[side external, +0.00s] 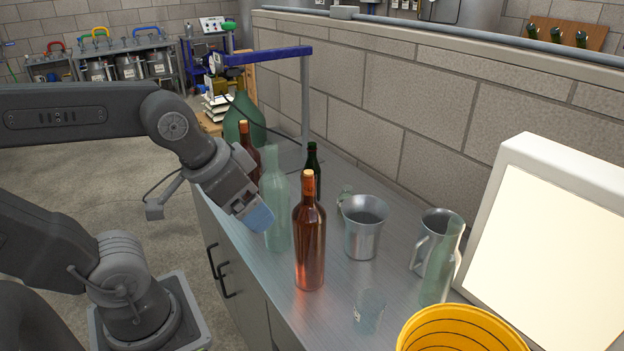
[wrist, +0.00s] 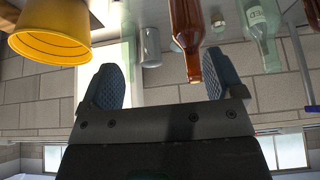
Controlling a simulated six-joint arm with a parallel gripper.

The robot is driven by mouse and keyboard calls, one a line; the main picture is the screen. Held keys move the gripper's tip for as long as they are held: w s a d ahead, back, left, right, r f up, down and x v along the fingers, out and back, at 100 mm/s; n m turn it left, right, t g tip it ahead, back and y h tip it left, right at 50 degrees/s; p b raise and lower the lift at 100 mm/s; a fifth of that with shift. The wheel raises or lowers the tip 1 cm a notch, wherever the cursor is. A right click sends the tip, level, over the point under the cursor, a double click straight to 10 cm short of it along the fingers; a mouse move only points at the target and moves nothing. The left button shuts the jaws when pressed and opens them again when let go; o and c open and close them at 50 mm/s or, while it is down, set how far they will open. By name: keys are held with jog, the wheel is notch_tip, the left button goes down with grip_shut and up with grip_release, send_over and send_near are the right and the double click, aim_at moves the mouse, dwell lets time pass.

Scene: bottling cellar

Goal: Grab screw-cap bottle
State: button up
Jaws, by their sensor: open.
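A dark green bottle (side external: 313,170) with a dark top stands upright behind an amber bottle (side external: 310,245), which hides its lower part. It may be the screw-cap bottle, but its cap is too small to tell. The amber bottle has a tan, cork-like top and also shows in the wrist view (wrist: 186,35). A clear pale-green bottle (side external: 277,205) stands just left of it. My gripper (side external: 257,218) is at the bench's left side, beside the clear bottle in the picture. In the wrist view my gripper (wrist: 163,82) is open, with nothing between its blue fingers.
A brown bottle (side external: 245,150) and a big green demijohn (side external: 240,118) stand at the far end. A wall runs behind.

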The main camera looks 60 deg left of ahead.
notch_tip(320, 180, up, 5)
jog(key=w+a+r+m+g+y, duration=0.25)
jog(key=w+a+m+y, duration=0.4)
jog(key=w, duration=0.65)
jog(key=w+a+f+m+g+y, duration=0.25)
jog(key=w+a+m+y, duration=0.45)
jog(key=w+a+m, duration=0.9)
jog(key=w+a+f+n+t, duration=0.1)
jog(key=w+a+f+n, duration=0.1)
jog(key=f, duration=1.1)
jog(key=w+a+f+n, duration=0.1)
jog(key=f, duration=1.2)
jog(key=x, duration=0.7)
jog(key=shift+w+r, duration=0.25)
jog(key=shift+w, duration=0.15)
